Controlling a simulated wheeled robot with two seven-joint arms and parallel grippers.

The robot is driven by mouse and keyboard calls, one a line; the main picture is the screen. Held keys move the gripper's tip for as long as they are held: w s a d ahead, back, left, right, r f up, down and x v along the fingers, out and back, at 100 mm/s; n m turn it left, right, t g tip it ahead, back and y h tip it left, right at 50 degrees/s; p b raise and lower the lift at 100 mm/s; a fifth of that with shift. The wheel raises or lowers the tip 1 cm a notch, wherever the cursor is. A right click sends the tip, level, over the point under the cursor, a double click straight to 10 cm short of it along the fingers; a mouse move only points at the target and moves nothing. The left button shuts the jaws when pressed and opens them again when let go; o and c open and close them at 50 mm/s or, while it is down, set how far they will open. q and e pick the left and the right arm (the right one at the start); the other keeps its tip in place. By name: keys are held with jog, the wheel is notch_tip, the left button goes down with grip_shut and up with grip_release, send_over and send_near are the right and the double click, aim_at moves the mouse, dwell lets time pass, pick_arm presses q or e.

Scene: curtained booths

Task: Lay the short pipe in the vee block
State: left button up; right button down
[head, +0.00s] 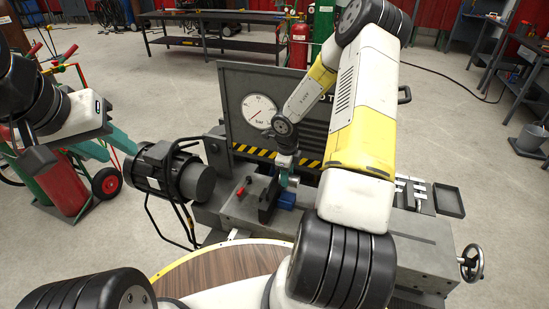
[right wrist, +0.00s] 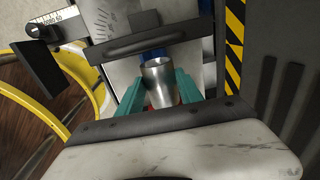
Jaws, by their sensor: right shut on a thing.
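The short pipe (right wrist: 160,82) is a silver metal tube, seen with its open end up in the right wrist view. My right gripper (right wrist: 157,97) is shut on it, with a teal finger on each side. In the head view my right gripper (head: 287,176) is low over the bench machine, right by a blue block (head: 287,200), which may be the vee block. Blue also shows just behind the pipe in the right wrist view (right wrist: 153,53). I cannot tell if pipe and block touch. My left gripper (head: 117,148) is open and empty, off to the left.
The grey machine bed (head: 415,228) has a handwheel (head: 472,263) at its right end. A panel with a round gauge (head: 259,110) stands behind. A motor (head: 170,172) is at the left. Dark plates and a red knob (head: 240,192) stand close beside the blue block.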

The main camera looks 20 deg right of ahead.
jog(key=shift+f, duration=3.25)
jog(key=c, duration=1)
grip_release()
jog(key=shift+o, duration=0.2)
jog(key=o, duration=0.6)
jog(key=shift+c, duration=0.2)
jog(key=shift+r, duration=0.1)
